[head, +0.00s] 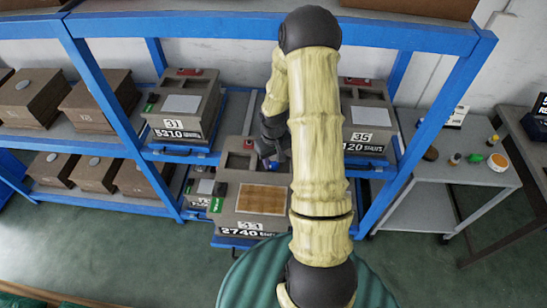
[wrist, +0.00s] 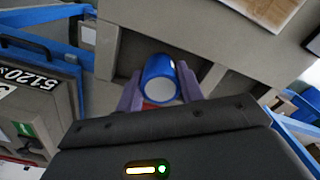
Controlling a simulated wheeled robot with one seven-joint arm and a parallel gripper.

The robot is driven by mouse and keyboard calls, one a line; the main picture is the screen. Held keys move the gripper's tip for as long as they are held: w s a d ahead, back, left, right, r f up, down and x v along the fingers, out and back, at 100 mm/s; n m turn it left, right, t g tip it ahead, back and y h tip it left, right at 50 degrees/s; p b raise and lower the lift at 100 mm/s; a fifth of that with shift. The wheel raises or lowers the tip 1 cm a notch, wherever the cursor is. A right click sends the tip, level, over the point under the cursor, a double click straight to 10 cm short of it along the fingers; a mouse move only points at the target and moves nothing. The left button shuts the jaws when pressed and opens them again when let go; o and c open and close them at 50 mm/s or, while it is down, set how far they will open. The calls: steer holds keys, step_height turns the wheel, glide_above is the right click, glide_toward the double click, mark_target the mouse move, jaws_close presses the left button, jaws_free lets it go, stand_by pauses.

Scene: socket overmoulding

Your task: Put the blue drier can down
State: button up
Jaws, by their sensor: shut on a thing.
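The blue drier can (wrist: 157,68) is between the two purple fingers of my gripper (wrist: 160,88) in the wrist view, with its pale round end facing the camera. My gripper is shut on it. In the head view my gripper (head: 272,150) is over the back of the grey-brown mould box marked 31 and 2740 (head: 240,222), and only a little blue of the can (head: 264,170) shows beneath it. In the wrist view the can is by a recess between grey walls. I cannot tell whether it touches the surface below.
A blue rack (head: 110,95) carries similar boxes, including one marked 5310 (head: 180,108) to the left and one marked 5120 (head: 366,120) to the right. A blue post (head: 425,110) stands between the rack and a grey side table (head: 440,185) with several small containers.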

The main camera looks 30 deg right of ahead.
mark_target(273, 158)
steer(key=shift+f, duration=0.2)
steer(key=o, duration=1.1)
steer(key=shift+c, duration=0.2)
steer(key=shift+r, duration=0.1)
step_height(273, 158, up, 12)
steer(key=b, duration=0.3)
steer(key=shift+s+r, duration=0.1)
